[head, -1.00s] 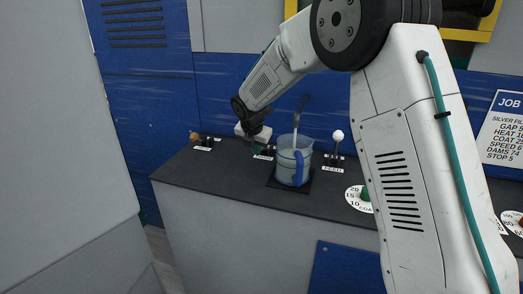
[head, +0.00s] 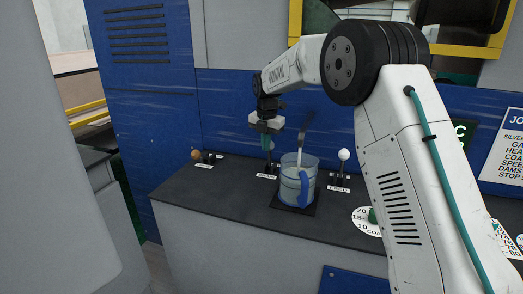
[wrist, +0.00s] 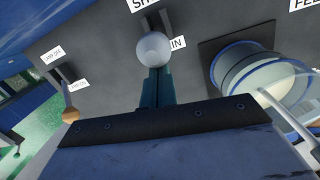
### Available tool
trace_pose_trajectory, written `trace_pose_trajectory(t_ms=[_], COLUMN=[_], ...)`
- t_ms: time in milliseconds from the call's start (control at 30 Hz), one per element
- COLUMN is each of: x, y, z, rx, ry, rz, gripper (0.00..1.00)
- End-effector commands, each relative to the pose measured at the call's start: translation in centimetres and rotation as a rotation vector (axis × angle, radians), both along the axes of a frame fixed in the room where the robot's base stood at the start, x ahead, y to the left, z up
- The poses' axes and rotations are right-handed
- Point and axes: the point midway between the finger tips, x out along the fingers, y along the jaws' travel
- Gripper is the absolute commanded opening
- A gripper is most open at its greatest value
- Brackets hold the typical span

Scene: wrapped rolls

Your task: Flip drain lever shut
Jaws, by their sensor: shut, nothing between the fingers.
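The drain lever has a pale ball knob (wrist: 153,48), which shows just beyond my fingertips in the wrist view. I cannot tell whether the fingers touch the knob, or how the lever leans.
An orange-knobbed lamp lever (head: 196,154) is at left. The dark counter front (head: 235,205) is clear.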

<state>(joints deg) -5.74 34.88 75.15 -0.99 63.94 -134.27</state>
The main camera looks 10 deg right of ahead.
Motion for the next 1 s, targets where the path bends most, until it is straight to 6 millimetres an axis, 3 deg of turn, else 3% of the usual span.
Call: trace_pose_trajectory(t_ms=[567, 1000], x=[1.6, 1.6], y=[-2.5, -2.7], z=[0.9, 1.0], rx=[-0.005, -0.005], ry=[-0.013, -0.016], rz=[-0.009, -0.010], gripper=[0.00, 0.00])
